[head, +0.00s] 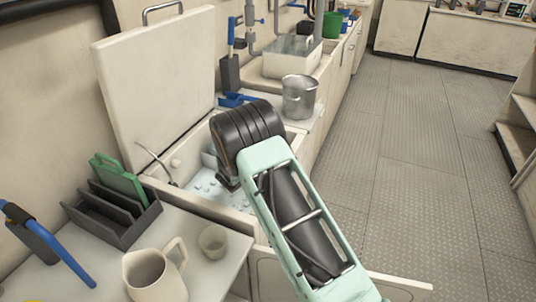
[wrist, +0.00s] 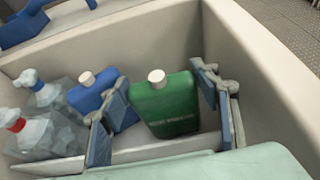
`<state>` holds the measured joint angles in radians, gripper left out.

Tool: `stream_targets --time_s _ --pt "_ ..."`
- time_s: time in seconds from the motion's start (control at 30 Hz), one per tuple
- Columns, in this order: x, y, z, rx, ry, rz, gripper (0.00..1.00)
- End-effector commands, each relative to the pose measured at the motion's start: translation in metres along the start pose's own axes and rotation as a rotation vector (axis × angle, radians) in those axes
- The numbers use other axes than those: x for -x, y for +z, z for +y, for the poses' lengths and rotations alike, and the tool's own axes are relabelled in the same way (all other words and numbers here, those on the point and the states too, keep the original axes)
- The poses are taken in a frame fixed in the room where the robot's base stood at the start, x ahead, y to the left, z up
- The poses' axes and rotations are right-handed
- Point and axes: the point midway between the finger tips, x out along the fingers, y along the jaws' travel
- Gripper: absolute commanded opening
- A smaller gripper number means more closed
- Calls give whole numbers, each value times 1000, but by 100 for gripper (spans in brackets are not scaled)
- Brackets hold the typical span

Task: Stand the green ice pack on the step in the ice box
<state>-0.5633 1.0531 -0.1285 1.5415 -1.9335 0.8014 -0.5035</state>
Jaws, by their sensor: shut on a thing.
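The green ice pack (wrist: 168,108) has a white cap and stands roughly upright, slightly tilted, inside the ice box (wrist: 262,70) in the wrist view. My gripper (wrist: 160,100) is shut on it, one finger at each side. A pale ledge, seemingly the step (wrist: 50,168), runs across the box below the pack; I cannot tell whether the pack touches it. In the head view the open ice box (head: 238,220) is at the middle left, its lid (head: 155,75) raised. My arm hides the gripper's fingertips and the pack there.
A blue ice pack (wrist: 90,98) stands just left of the green one, with clear spray bottles (wrist: 45,125) further left. In the head view, a rack (head: 115,215), a jug (head: 155,272) and a cup (head: 213,240) stand in front; a metal pot (head: 299,97) stands behind.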

Motion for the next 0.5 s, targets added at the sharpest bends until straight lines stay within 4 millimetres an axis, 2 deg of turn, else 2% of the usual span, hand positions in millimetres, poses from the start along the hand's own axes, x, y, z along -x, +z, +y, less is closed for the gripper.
stream_targets --time_s 0.27,0.3,0.43,0.5 --pt "-1 0 1 -1 1 -2 6" --pt "-1 -2 0 0 1 0 58" --pt "0 -1 0 0 1 0 72" --pt "0 -1 0 0 1 0 74"
